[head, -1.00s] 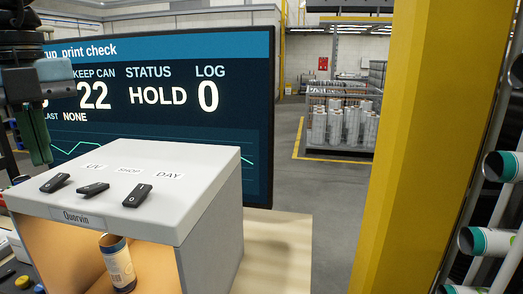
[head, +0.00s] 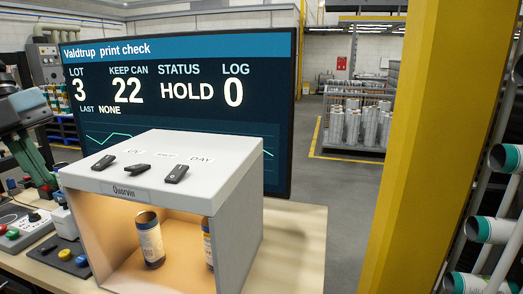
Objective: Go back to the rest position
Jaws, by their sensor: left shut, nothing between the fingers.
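My left gripper (head: 42,178), with green fingers, is at the left edge, left of the light booth and apart from it. It is shut and empty. My right gripper is out of view. The pale grey light booth (head: 228,225) stands on the table. Inside the warmly lit booth a printed can (head: 150,243) stands upright. A second can (head: 208,240) is partly hidden by the booth's right wall.
A big screen (head: 190,75) behind the booth reads lot 3, keep can 22, status HOLD, log 0, last NONE. Button boxes (head: 68,255) sit on the table (head: 293,235) at the left. A yellow post (head: 410,150) and a can rack (head: 490,200) stand at the right.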

